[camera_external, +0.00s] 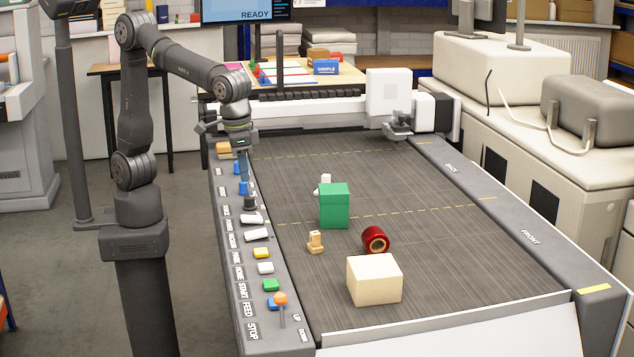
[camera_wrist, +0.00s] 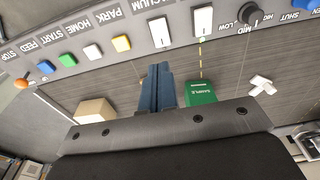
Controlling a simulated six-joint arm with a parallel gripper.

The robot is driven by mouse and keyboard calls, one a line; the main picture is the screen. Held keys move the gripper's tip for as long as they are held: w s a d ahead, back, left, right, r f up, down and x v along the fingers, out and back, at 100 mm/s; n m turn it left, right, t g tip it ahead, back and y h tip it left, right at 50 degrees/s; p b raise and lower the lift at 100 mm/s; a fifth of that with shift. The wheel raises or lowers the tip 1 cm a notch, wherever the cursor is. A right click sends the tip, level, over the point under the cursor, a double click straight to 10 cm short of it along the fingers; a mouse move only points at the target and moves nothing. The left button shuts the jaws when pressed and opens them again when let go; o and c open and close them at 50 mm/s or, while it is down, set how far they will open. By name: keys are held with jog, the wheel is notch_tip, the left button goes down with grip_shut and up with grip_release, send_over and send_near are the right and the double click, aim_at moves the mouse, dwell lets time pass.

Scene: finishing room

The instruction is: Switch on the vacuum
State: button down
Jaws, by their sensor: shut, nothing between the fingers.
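The vacuum switch (camera_external: 257,235) is a white rocker on the grey control strip along the machine's left side. In the wrist view, the white rocker beside the VACUUM lettering (camera_wrist: 160,32) is near the top. I cannot tell which way it is tipped. A second white rocker (camera_external: 252,219) is just beyond it and also shows in the wrist view (camera_wrist: 203,20). My gripper (camera_external: 243,177) is shut and empty, its blue fingers pointing down over the far part of the strip. The shut fingers show in the wrist view (camera_wrist: 157,72), apart from the rocker.
A black knob (camera_external: 250,204), blue controls (camera_external: 238,168), a yellow button (camera_external: 261,252) and an orange-tipped lever (camera_external: 281,300) share the strip. A green box (camera_external: 334,206), red roll (camera_external: 375,239) and cream block (camera_external: 374,279) stand on the dark bed (camera_external: 460,260).

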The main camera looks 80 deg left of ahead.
aim_at(263, 231)
jog(key=shift+w, duration=0.1)
jog(key=shift+w+d+r+t, duration=0.1)
jog(key=shift+w+t, duration=0.3)
jog(key=shift+w, duration=0.15)
jog(key=f, duration=0.4)
jog(key=w+f, duration=0.1)
jog(key=f, duration=0.4)
jog(key=w+f, duration=0.1)
jog(key=f, duration=0.4)
jog(key=shift+w, duration=0.1)
